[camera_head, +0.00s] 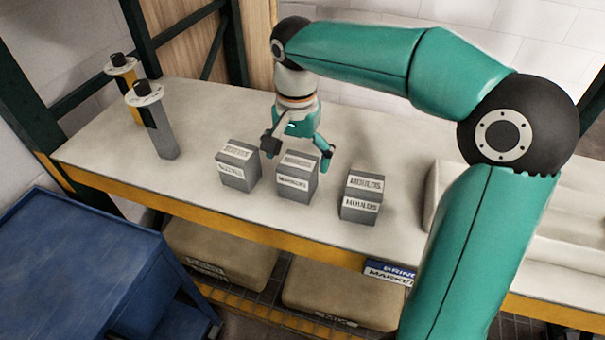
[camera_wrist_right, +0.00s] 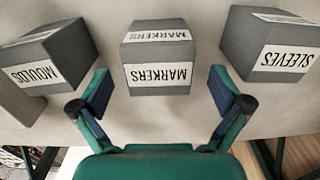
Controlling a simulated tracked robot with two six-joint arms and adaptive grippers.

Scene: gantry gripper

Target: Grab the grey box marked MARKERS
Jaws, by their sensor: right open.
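The grey box marked MARKERS (camera_head: 297,178) stands upright on the light shelf top, the middle one of three grey boxes. It also shows in the right wrist view (camera_wrist_right: 157,57), its white labels upside down. My right gripper (camera_head: 299,149) is open and empty behind and slightly above the box. In the right wrist view, the box lies ahead of the gap between the spread fingers (camera_wrist_right: 160,88), roughly centred, with no finger seen touching it. My left gripper is in neither view.
A grey SLEEVES box (camera_wrist_right: 272,45) and a grey MOULDS box (camera_head: 361,198) flank it closely. Two tall pieces with round tops, one grey (camera_head: 160,127) and one yellow (camera_head: 124,71), stand at the left. A blue cabinet (camera_head: 75,265) is at front left. Bins sit below the shelf.

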